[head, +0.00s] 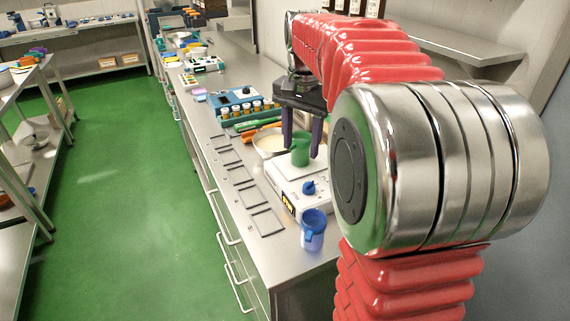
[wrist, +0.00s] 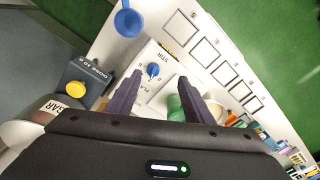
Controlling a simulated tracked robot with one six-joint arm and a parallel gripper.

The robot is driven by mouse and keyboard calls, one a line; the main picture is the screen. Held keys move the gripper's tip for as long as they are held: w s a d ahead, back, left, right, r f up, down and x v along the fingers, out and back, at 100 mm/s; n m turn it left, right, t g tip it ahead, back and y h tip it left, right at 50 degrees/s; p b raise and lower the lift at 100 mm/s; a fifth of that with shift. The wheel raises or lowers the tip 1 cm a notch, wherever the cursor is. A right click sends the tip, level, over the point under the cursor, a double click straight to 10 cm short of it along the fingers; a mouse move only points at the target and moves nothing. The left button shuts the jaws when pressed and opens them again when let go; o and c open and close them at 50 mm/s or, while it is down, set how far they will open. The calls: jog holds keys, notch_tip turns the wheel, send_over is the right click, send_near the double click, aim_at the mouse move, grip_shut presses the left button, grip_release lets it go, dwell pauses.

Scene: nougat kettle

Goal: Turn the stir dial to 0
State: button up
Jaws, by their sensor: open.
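The stir dial (head: 309,187) is a blue knob on the front of a white plate unit (head: 286,178). In the wrist view the dial (wrist: 153,70) sits by the word STIR, with small marks around it; I cannot read its setting surely. A green mug (head: 301,157) stands on the unit's top; in the wrist view my right finger partly hides it. My gripper (head: 301,151) is open and points down above the unit. In the wrist view the dial lies just beyond and between the fingertips (wrist: 160,78), apart from both.
A blue cup (head: 313,231) stands near the counter's front corner, close to the unit. A grey box with a yellow button (wrist: 75,89) is left in the wrist view. A pan (head: 268,143) and a blue device with several jars (head: 238,101) stand behind. Outlined squares (head: 267,221) lie bare along the edge.

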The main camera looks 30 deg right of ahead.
jog(key=m, duration=0.2)
send_over(309, 182)
jog(key=f, duration=0.1)
jog(key=shift+s+g, duration=0.1)
jog(key=shift+g, duration=0.3)
jog(key=shift+f, duration=0.15)
notch_tip(309, 182, down, 14)
jog(key=shift+r, duration=0.2)
jog(key=c, duration=1)
jog(key=shift+c, duration=0.2)
